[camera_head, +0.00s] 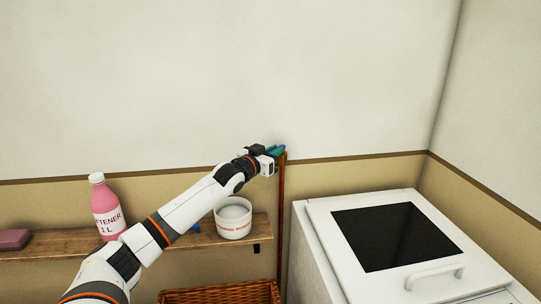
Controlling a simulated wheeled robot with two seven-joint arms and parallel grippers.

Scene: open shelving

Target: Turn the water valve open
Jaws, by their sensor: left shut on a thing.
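The water valve (279,149) shows a small blue-teal handle at the top of a thin reddish-brown upright pipe (281,220) on the wall. My left arm reaches in from the lower left. My left gripper (272,152) is at the valve and shut on its handle. The gripper hides part of the handle and the valve body, so the handle's exact angle cannot be told. My right gripper is not in view.
A wooden shelf (60,245) holds a pink softener bottle (107,212), a white tub (233,220) and a dark pink block (14,239). A wicker basket (222,294) is below. A white washing machine (325,228) with a dark lid window stands right.

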